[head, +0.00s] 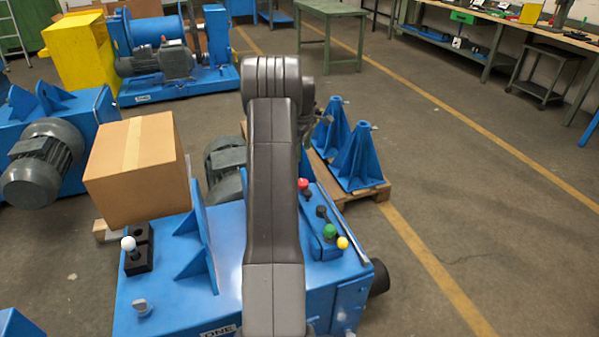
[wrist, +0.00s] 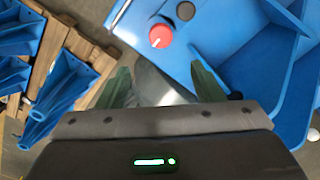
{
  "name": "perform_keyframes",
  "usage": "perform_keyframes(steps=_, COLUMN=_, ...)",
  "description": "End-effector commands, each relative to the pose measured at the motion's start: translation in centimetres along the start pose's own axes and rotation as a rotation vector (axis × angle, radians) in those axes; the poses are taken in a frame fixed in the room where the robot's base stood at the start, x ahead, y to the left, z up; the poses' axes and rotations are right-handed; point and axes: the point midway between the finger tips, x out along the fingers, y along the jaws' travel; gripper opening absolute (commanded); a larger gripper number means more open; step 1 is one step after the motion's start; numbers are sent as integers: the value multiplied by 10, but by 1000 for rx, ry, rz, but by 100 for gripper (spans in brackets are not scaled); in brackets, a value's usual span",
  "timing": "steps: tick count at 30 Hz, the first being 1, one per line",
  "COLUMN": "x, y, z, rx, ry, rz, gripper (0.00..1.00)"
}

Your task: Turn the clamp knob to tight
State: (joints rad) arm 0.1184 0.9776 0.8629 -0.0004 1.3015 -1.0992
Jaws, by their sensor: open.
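A round red knob (wrist: 160,36) with a white pointer mark sits on the blue machine top in the wrist view. What looks like the same red knob (head: 304,184) shows right of my arm in the head view. No label is readable, so I cannot tell for certain which control is the clamp knob. A grey knob (head: 140,305) stands at the machine's front left. My gripper (wrist: 163,82) is open and empty, its two green fingers apart, with the red knob beyond the fingertips and not between them. In the head view my own arm hides the gripper.
The blue machine (head: 225,262) also carries a black knob (head: 321,211), a green knob (head: 330,231), a yellow ball (head: 342,242) and a white-ball lever (head: 128,243). Upright blue plates stand on it. A cardboard box (head: 137,170) is behind left; blue stands (head: 357,160) sit on a pallet behind right.

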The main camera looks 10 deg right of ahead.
Motion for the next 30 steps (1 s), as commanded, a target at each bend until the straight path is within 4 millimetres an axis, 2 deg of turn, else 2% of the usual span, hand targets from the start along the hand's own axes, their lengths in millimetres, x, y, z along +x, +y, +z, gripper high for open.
perform_keyframes(steps=12, x=82, y=-2, z=0, rx=2, ry=-2, rz=-4, gripper=60)
perform_keyframes(steps=18, x=115, y=-1, z=0, rx=2, ry=-1, rz=-2, gripper=60)
perform_keyframes(steps=24, x=130, y=-1, z=0, rx=2, ry=0, rz=0, gripper=60)
perform_keyframes(steps=30, x=132, y=-1, z=0, rx=3, ry=0, rz=0, gripper=60)
